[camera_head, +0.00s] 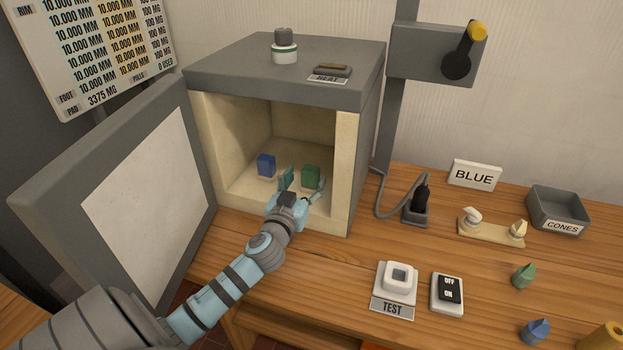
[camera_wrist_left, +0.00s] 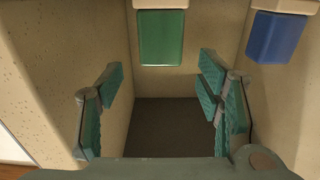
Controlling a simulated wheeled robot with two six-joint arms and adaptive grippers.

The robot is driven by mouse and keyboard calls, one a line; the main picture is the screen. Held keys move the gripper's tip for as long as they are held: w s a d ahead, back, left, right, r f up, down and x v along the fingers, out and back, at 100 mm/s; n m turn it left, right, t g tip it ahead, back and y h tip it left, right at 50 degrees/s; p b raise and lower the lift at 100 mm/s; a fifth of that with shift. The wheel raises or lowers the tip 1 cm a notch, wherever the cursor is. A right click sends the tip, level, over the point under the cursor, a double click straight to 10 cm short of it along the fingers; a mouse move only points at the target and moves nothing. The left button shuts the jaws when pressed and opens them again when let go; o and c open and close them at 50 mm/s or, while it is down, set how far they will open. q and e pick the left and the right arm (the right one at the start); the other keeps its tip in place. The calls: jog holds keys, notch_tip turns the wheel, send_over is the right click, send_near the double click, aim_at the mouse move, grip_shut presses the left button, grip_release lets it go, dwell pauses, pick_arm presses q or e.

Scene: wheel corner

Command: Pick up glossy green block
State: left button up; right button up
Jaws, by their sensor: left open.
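The glossy green block (camera_head: 311,175) stands inside the open box-shaped chamber, near its right wall. A blue block (camera_head: 266,164) stands to its left. My left gripper (camera_head: 301,187) reaches in through the chamber's opening and is open, with its fingers just in front of the green block. In the left wrist view, the green block (camera_wrist_left: 161,40) sits in the upper middle, beyond the open fingers (camera_wrist_left: 160,80), with nothing between them. The blue block shows at upper right there (camera_wrist_left: 275,38). My right gripper is not in view.
The chamber (camera_head: 348,185) has close side walls and a roof. Its door (camera_head: 120,190) stands open at left. To the right on the wooden table are a TEST stand (camera_head: 394,290), a switch (camera_head: 447,292), a CONES tray (camera_head: 558,210) and small cones.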

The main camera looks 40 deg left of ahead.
aim_at(311, 169)
pick_arm(q)
jog(key=x, duration=0.5)
jog(key=shift+w+a, duration=0.1)
jog(key=shift+w, duration=0.05)
jog(key=c, duration=1.3)
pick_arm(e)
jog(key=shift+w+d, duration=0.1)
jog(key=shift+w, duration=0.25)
pick_arm(q)
jog(key=shift+r, duration=0.1)
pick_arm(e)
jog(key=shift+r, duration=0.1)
